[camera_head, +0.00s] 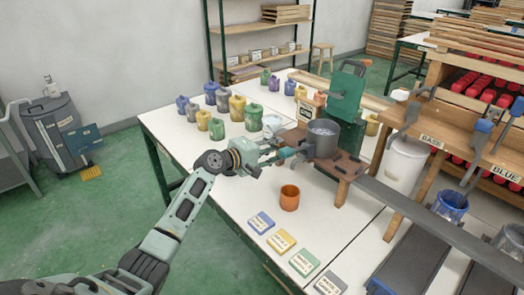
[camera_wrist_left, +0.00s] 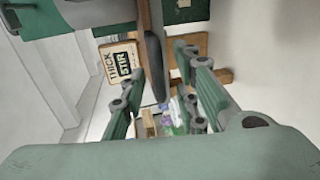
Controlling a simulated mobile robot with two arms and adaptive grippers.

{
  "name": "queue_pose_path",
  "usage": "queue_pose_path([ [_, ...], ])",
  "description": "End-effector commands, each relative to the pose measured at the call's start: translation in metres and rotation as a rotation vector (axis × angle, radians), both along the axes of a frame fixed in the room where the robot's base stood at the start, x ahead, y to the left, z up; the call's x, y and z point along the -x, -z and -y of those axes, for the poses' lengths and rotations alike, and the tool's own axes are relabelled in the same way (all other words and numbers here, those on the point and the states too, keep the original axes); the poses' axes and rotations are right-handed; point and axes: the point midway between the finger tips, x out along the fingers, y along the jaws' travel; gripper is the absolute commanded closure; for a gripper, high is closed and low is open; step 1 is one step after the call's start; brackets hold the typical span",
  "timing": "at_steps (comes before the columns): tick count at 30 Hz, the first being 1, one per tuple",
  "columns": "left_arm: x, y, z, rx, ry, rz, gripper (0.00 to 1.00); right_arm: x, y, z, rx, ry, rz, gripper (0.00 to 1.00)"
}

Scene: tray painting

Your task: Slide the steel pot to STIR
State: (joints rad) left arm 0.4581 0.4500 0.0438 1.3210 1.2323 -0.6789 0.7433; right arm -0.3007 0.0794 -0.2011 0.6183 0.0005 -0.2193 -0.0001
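The steel pot (camera_head: 323,140) stands upright on the brown wooden stand (camera_head: 345,167) at the table's far right side. My left gripper (camera_head: 289,148) is just left of the pot, pointing at its handle side. In the left wrist view the fingers are apart, with a dark grey bar (camera_wrist_left: 154,62), seemingly the pot's handle, showing between them. I cannot tell whether they touch it. A sign reading THICK and STIR (camera_wrist_left: 121,64) shows beyond the left finger; in the head view an orange-framed sign (camera_head: 307,108) stands behind the pot. My right gripper is not in view.
A green upright machine (camera_head: 347,92) rises behind the pot. An orange cup (camera_head: 289,198) stands in front of the stand. Several coloured jugs (camera_head: 217,128) fill the table's back left. Labelled cards (camera_head: 281,241) lie along the front. A long grey rail (camera_head: 440,232) runs right.

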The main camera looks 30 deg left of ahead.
Motion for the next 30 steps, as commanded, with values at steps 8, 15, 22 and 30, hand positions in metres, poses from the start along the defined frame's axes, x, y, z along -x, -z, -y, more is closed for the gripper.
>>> queue_pose_path([
  [8, 0.049, -0.010, -0.019, -0.005, -0.001, -0.001, 0.71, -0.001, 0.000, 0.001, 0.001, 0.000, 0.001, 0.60],
  [15, 0.089, -0.020, -0.033, -0.003, -0.002, -0.002, 0.71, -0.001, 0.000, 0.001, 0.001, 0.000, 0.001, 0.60],
  [22, 0.103, -0.025, -0.038, -0.002, -0.002, 0.000, 0.71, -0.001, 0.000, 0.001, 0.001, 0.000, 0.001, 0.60],
  [30, 0.103, -0.025, -0.038, 0.000, -0.002, 0.000, 0.71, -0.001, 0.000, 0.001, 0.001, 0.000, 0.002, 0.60],
])
